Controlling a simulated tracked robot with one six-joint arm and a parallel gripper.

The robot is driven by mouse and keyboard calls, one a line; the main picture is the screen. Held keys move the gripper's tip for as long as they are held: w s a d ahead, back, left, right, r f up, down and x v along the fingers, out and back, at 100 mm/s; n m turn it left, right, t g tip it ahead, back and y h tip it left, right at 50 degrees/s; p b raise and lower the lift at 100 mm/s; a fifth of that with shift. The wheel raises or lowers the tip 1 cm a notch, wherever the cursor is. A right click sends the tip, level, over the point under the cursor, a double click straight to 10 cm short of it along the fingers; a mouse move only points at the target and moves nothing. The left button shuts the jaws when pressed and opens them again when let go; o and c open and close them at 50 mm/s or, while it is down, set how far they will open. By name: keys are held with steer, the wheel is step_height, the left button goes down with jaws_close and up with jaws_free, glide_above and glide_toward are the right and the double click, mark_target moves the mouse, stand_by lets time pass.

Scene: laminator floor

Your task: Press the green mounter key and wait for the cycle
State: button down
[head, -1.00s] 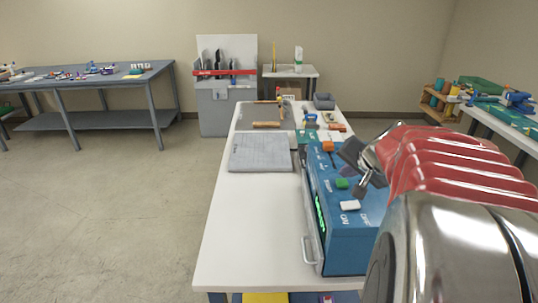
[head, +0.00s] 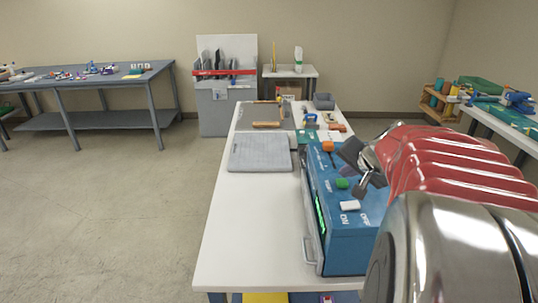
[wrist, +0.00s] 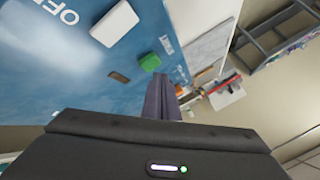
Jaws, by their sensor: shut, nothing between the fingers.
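The mounter is a blue machine (head: 347,235) at the right edge of the white table, with a green lit strip on its left side. Its green key (head: 342,183) sits on the top between an orange key (head: 328,146) and a white key (head: 350,205). The wrist view shows the green key (wrist: 150,62) beside the white key (wrist: 114,23). My gripper (head: 362,190) is shut and empty, just right of the green key in the head view. In the wrist view its fingers (wrist: 162,82) end close to the green key; whether they touch it I cannot tell.
A grey flat slab (head: 259,155) and a board (head: 265,117) lie on the white table (head: 250,225). Small tools and a grey bin (head: 324,101) stand at the table's back. The table's front left surface is clear.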

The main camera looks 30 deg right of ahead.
mark_target(344, 184)
steer(key=shift+f, duration=0.15)
steer(key=shift+w+f, duration=0.1)
steer(key=shift+f, duration=0.1)
steer(key=shift+f, duration=0.55)
stand_by(1.0)
steer(key=shift+r, duration=0.95)
steer(key=shift+r, duration=2.5)
